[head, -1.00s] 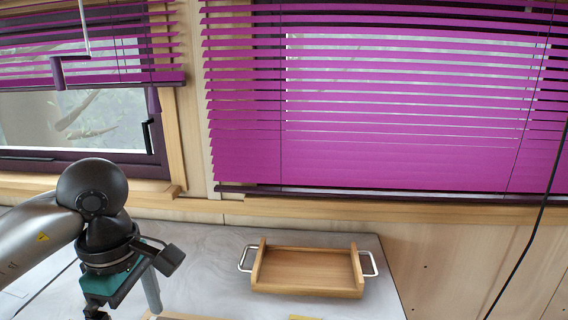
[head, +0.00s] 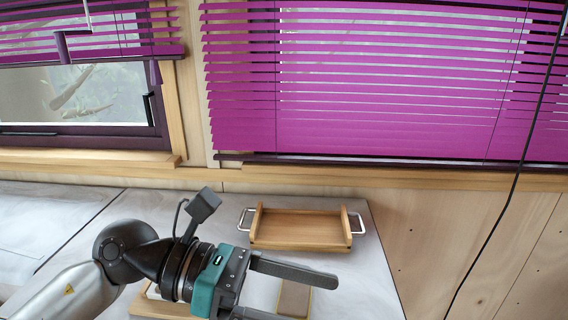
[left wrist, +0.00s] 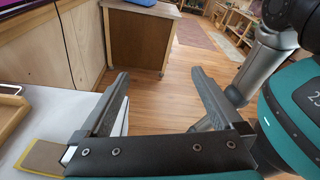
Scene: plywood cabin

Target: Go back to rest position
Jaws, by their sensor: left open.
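My left gripper (head: 292,294) reaches over the table from the left in the head view, its fingers pointing right. In the left wrist view its two fingers (left wrist: 158,74) are spread wide with nothing between them; the floor shows past them. The black wrist and teal gripper body are in the lower middle of the head view, in front of the wooden tray. My right gripper is not in view.
A wooden tray (head: 300,232) with metal handles stands on the grey table (head: 362,262). A flat brown, yellow-edged item (head: 295,300) lies near my gripper. A wooden piece (head: 150,306) is partly hidden by my arm. A wooden cabinet (left wrist: 138,40) stands across the floor.

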